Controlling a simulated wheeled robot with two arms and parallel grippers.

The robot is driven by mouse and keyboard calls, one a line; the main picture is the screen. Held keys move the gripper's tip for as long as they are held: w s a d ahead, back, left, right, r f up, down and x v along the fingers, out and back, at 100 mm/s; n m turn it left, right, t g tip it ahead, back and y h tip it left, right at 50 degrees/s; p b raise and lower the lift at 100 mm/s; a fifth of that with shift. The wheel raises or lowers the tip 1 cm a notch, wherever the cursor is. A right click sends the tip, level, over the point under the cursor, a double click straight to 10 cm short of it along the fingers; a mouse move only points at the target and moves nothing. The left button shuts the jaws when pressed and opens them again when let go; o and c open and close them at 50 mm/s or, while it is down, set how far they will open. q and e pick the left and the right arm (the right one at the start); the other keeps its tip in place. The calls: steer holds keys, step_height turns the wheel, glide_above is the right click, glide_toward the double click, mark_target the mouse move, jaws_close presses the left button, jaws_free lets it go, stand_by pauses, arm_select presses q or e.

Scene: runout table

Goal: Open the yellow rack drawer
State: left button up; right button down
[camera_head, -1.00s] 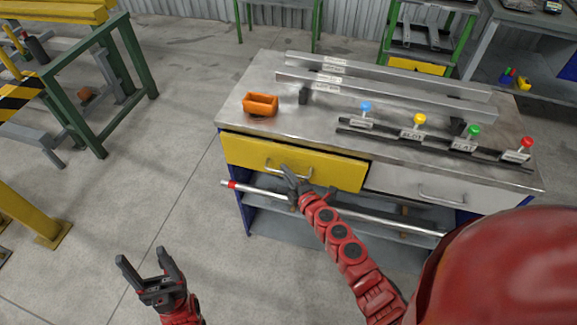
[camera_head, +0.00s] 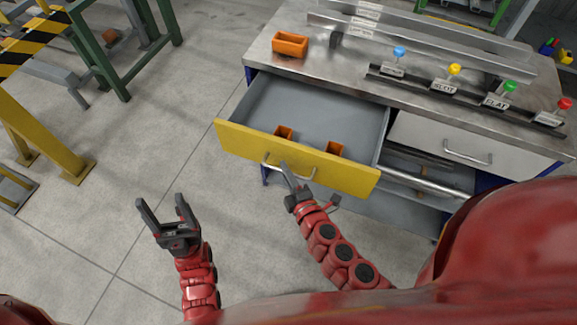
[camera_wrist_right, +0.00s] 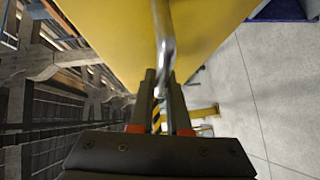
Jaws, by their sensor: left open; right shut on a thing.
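The yellow rack drawer (camera_head: 330,168) stands well out from the workbench, with its grey inside open to view. In the right wrist view the handle (camera_wrist_right: 164,40) runs down between the two fingers (camera_wrist_right: 160,95), against the yellow front. My left gripper (camera_head: 163,215) is open and empty, above the floor to the left of the right arm.
An orange bin (camera_head: 290,43) stands on the workbench top (camera_head: 350,62). Coloured knobs stand on a black rail there. A grey drawer (camera_head: 450,145) to the right is shut. A yellow post (camera_head: 42,135) stands at left. The floor before the drawer is clear.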

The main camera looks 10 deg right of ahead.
steer(key=shift+s+a, duration=0.15)
steer(key=shift+s, duration=0.15)
steer(key=c, duration=0.9)
jaws_free()
steer(key=shift+b+v, duration=0.5)
steer(key=shift+v, duration=8.15)
steer(key=shift+a+f, duration=0.1)
